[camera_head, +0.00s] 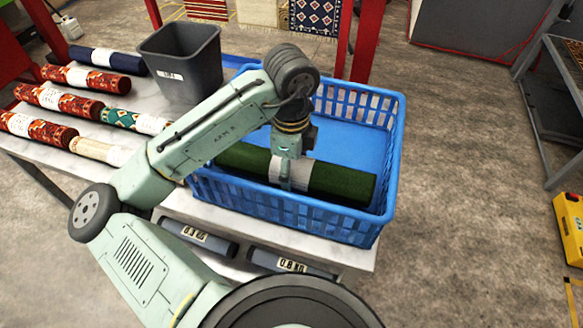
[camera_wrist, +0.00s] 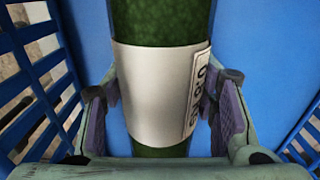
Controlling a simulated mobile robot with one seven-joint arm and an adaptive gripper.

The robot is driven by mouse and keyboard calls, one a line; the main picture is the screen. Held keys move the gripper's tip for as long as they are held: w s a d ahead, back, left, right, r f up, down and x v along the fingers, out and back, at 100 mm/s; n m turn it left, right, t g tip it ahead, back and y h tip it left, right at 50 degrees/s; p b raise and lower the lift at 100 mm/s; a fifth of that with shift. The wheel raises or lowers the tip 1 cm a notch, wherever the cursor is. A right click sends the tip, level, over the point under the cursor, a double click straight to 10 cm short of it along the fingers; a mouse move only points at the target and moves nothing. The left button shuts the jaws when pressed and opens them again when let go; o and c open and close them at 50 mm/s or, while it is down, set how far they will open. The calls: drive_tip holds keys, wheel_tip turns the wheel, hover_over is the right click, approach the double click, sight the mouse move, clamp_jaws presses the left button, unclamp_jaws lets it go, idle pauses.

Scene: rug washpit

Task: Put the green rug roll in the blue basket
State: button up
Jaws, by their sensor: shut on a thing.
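The green rug roll (camera_head: 340,182) has a pale paper band around its middle. It lies level inside the walls of the blue basket (camera_head: 290,208), near the basket's front side. My gripper (camera_head: 287,185) points down over the basket and is shut on the roll at the band. In the wrist view the gripper's pads (camera_wrist: 163,112) sit on both sides of the banded roll (camera_wrist: 160,80), with the blue floor and slatted walls around it. I cannot tell whether the roll touches the basket floor. My arm hides part of the basket's left side.
A dark grey bin (camera_head: 185,65) stands left of the basket on the pale table (camera_head: 110,170). Several patterned rolls (camera_head: 65,98) lie further left.

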drive_tip(key=shift+f, duration=0.35)
drive_tip(key=shift+f, duration=0.15)
drive_tip(key=o, duration=1.7)
wheel_tip(320, 180, up, 12)
drive_tip(key=shift+r, duration=0.15)
